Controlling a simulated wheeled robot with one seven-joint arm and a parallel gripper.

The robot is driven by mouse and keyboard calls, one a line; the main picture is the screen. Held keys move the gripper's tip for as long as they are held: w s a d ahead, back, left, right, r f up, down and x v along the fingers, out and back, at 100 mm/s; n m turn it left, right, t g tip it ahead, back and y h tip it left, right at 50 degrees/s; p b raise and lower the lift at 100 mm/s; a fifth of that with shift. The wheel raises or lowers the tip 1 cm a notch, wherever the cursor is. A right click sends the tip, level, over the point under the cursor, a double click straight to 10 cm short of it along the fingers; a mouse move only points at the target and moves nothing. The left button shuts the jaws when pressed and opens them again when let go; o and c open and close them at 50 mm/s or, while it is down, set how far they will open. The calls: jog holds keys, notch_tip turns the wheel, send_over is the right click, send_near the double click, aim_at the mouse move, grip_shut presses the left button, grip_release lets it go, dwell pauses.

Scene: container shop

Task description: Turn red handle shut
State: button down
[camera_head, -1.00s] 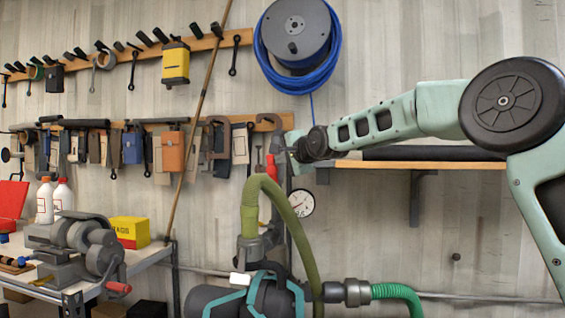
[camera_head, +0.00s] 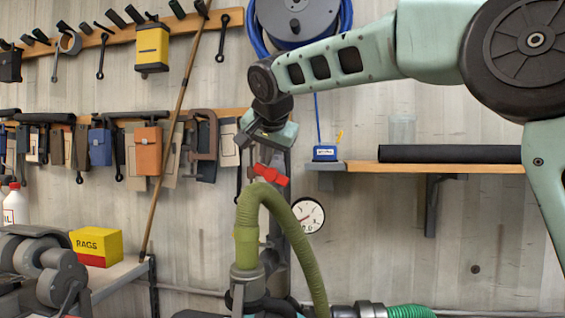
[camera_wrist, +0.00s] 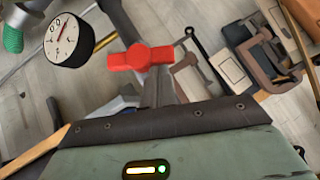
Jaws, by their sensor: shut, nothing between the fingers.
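The red handle (camera_head: 270,175) sits on the upright grey pipework in the head view, lying nearly crosswise with its right end a little lower. The wrist view shows the same red handle (camera_wrist: 142,57) lying across the picture, just beyond the front of my gripper. My gripper (camera_head: 262,142) is shut and empty, just above the handle in the head view. The handle is not held. Whether a fingertip touches it I cannot tell. A round pressure gauge (camera_head: 308,215) is right of and below the handle; it also shows in the wrist view (camera_wrist: 69,40).
A green hose (camera_head: 248,230) arches up just below the handle. A wooden shelf (camera_head: 450,168) with a black roll (camera_head: 450,154) and a small blue device (camera_head: 326,153) is to the right. Tools hang at left, including an orange pouch (camera_head: 147,150). A yellow rags box (camera_head: 97,246) is lower left.

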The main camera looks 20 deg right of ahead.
jog(key=shift+w+a+f+n+g+h+p, duration=0.15)
jog(key=shift+w+a+n+g+h+p, duration=0.05)
jog(key=shift+a+n+g+h+p, duration=0.2)
jog(key=shift+w+a+f+n+g+h+p, duration=0.2)
jog(key=shift+a+n+g+h, duration=0.1)
jog(key=shift+h, duration=0.2)
jog(key=shift+a, duration=0.1)
